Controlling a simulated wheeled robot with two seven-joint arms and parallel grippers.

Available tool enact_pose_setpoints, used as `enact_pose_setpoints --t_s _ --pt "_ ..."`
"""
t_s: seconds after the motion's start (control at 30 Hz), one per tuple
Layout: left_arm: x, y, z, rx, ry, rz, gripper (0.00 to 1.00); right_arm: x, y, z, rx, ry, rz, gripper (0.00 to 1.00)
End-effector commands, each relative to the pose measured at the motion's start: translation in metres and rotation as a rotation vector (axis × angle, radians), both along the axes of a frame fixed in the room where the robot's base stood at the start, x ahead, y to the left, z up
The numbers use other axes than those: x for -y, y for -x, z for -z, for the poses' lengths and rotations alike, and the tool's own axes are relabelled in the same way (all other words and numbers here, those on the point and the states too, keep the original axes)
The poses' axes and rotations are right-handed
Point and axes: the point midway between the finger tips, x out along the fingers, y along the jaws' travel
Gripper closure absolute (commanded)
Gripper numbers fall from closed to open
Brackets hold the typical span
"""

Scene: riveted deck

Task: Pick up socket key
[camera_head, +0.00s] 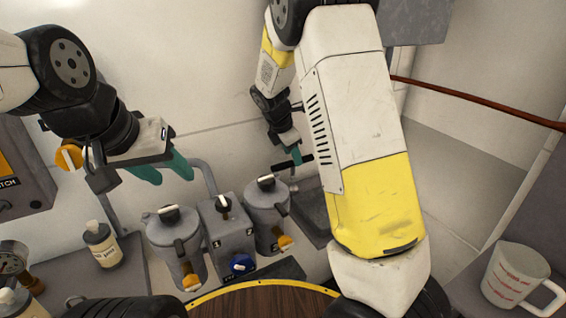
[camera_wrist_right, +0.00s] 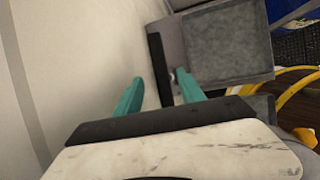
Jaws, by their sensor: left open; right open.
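A dark bar (camera_head: 302,161), which looks like the handle of the socket key, shows beside my right gripper (camera_head: 295,154) in the head view. In the right wrist view the dark bar (camera_wrist_right: 159,68) stands between and beyond the teal fingertips of my right gripper (camera_wrist_right: 158,86), which are apart. I cannot tell whether they touch it. The rest of the key is hidden or unclear. My left gripper (camera_head: 165,168) is open and empty, above the grey canisters and away from the bar.
Two grey canisters (camera_head: 178,238) (camera_head: 268,215) flank a grey switch box (camera_head: 228,228). A labelled bottle (camera_head: 102,245) stands left, a measuring jug (camera_head: 516,275) right. A grey tray (camera_head: 312,222) lies below my right gripper. A red-brown pipe (camera_head: 480,102) crosses the right wall.

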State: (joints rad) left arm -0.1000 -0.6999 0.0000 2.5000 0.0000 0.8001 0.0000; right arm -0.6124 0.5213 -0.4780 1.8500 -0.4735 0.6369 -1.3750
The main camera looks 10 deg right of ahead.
Motion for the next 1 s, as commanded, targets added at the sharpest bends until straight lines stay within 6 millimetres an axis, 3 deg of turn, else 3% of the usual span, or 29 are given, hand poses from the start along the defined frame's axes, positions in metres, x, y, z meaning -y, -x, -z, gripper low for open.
enact_pose_setpoints --t_s 0.5,0.83,1.0 --pt "0.0 0.0 0.0 0.0 0.0 0.0 0.55 0.019 -0.018 0.062 -0.003 0.001 0.003 0.53" --pt "0.0 0.0 0.0 0.0 0.0 0.0 0.55 0.021 -0.021 0.069 0.0 -0.002 0.003 0.53" --pt "0.0 0.0 0.0 0.0 0.0 0.0 0.55 0.021 -0.021 0.069 0.0 -0.002 0.003 0.85"
